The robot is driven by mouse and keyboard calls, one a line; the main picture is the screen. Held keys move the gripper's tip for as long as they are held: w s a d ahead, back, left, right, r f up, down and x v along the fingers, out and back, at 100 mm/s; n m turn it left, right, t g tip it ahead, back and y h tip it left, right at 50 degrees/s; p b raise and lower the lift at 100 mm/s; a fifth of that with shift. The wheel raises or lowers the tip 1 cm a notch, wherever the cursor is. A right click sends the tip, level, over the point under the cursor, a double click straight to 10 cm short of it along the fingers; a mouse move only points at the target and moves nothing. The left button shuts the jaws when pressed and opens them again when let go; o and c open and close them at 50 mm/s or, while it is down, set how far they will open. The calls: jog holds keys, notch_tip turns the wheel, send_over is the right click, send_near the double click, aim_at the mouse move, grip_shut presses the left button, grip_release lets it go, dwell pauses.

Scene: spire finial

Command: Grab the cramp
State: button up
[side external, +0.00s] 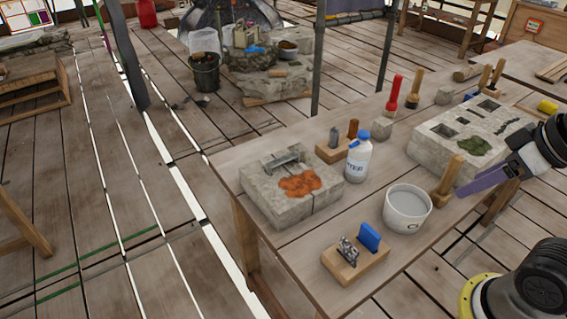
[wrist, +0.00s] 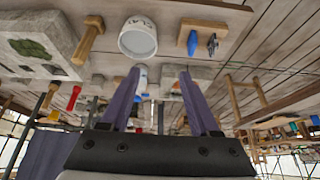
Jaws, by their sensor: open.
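A small wooden holder (side external: 345,275) at the table's front edge carries a silvery metal piece (side external: 348,251) and a blue piece (side external: 369,236); I cannot tell which metal piece is the cramp. My gripper (side external: 468,190) is at the right, above the table and away from both. Its purple fingers are apart and empty in the wrist view (wrist: 159,76), where the holder (wrist: 222,27) also shows.
A white bucket (side external: 406,212), a white bottle with a blue cap (side external: 358,160) and a wooden-handled tool (side external: 447,181) stand between my gripper and the orange-patched stone. A mossy stone block (side external: 440,155) is beside my gripper. The table (side external: 300,253) has bare wood near the holder.

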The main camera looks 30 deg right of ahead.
jog(key=w+a+r+m+g+y, duration=0.2)
jog(key=w+a+r+m+y, duration=0.2)
jog(key=w+a+r+m, duration=0.4)
jog(key=w+a+r+m+g+y, duration=0.1)
jog(key=w+r+m+g+y, duration=0.2)
jog(key=w, duration=1.1)
jog(key=w+d+f+m+y, duration=0.2)
jog(key=w+f, duration=0.2)
jog(key=w, duration=0.3)
jog(key=w+d+f+m+y, duration=0.2)
jog(key=w+f+y, duration=0.15)
jog(key=w, duration=0.25)
jog(key=w+d+f+m, duration=0.1)
jog(key=w+d+f, duration=0.15)
jog(key=f, duration=0.25)
jog(key=w+d+f+m, duration=0.1)
jog(key=w+f, duration=0.2)
jog(key=f, duration=0.2)
jog(key=y, duration=0.1)
send_near(284, 158)
jog(key=shift+m+g, duration=0.3)
jog(key=shift+m, duration=0.1)
jog(key=x, duration=1)
jog(key=shift+w+a+f, duration=0.1)
jog(key=shift+w+a, duration=0.05)
jog(key=shift+a, duration=0.1)
grip_shut()
